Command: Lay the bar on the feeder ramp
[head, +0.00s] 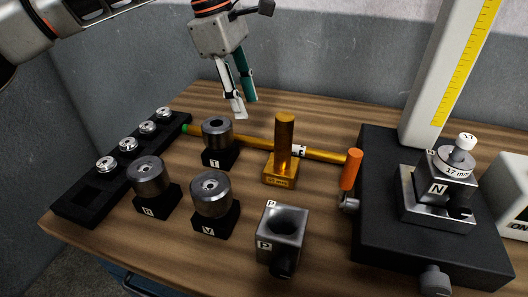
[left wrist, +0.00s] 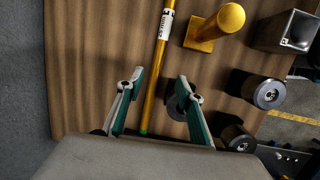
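The bar (head: 252,143) is a long thin yellow rod with a green end and a white label. It lies on the wooden table, passing behind a golden post in the head view. It also shows in the left wrist view (left wrist: 156,85). My left gripper (head: 246,107) is above the table over the bar's green-end half, pointing down. In the left wrist view its fingers (left wrist: 160,80) are spread, with the bar running between them in the picture, and it looks empty. My right gripper is not in view. I cannot make out a feeder ramp in either view.
The golden post (head: 284,145) stands close to the bar. A dark cylinder on block T (head: 217,140) is near the green end. Blocks R and V (head: 215,195), block P (head: 281,238) and a black rack (head: 75,200) stand in front. A black-based gauge stand (head: 430,245) is at right.

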